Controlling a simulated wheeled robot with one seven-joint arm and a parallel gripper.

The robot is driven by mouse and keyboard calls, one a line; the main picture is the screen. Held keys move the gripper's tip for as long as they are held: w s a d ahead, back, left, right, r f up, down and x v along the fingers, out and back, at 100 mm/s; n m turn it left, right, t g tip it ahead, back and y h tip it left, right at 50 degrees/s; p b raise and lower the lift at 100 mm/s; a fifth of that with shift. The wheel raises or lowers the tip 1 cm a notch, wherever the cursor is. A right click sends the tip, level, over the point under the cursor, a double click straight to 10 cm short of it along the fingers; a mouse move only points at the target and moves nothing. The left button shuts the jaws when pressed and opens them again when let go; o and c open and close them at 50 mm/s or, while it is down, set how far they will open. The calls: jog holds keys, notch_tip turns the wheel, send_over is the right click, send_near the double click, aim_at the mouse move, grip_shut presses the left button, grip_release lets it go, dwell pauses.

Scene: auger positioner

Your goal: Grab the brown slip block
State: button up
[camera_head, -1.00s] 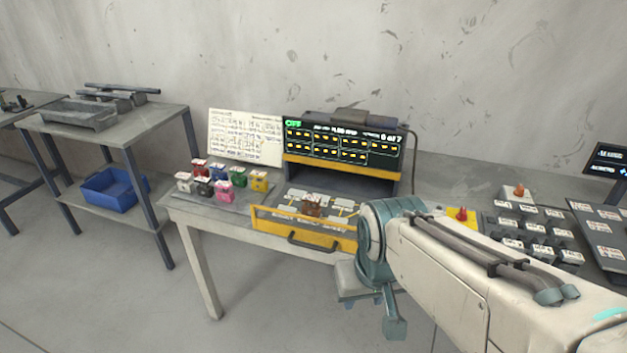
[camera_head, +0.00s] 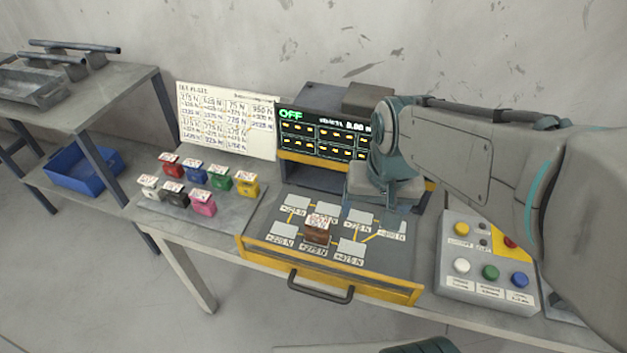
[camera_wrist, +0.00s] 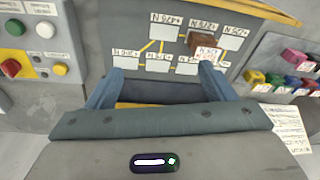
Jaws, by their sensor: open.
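The brown slip block (camera_head: 318,230) stands upright on the labelled tray (camera_head: 268,232) of the pulled-out yellow-edged drawer, among pale label pads. It has a white printed top. In the wrist view the brown block (camera_wrist: 203,42) is beyond my gripper's fingers, toward the right finger, and not between them. My gripper (camera_wrist: 157,78) is open and empty, its two blue-grey fingers spread wide. In the head view my gripper hangs above the right back part of the drawer, its fingertips hard to make out.
Several coloured blocks (camera_head: 204,203) stand on a grey plate left of the drawer. A display reading OFF (camera_head: 322,135) is behind the drawer. A button box (camera_head: 490,262) is on the right. The drawer handle (camera_head: 320,288) sticks out in front.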

aim_at(317, 221)
jog(key=w+a+f+m+g+p, duration=0.2)
jog(key=w+a+m, duration=0.1)
jog(key=w+a, duration=0.55)
jog(key=f, duration=0.5)
jog(key=a+f, duration=0.1)
jog(key=f, duration=0.2)
jog(key=shift+s+b, duration=0.15)
jog(key=shift+b, duration=0.15)
jog(key=shift+s+d+f, duration=0.1)
jog(key=shift+d+f, duration=0.05)
jog(key=shift+f, duration=2.6)
jog(key=c, duration=1.3)
jog(key=shift+c, duration=0.5)
jog(key=shift+r, duration=0.1)
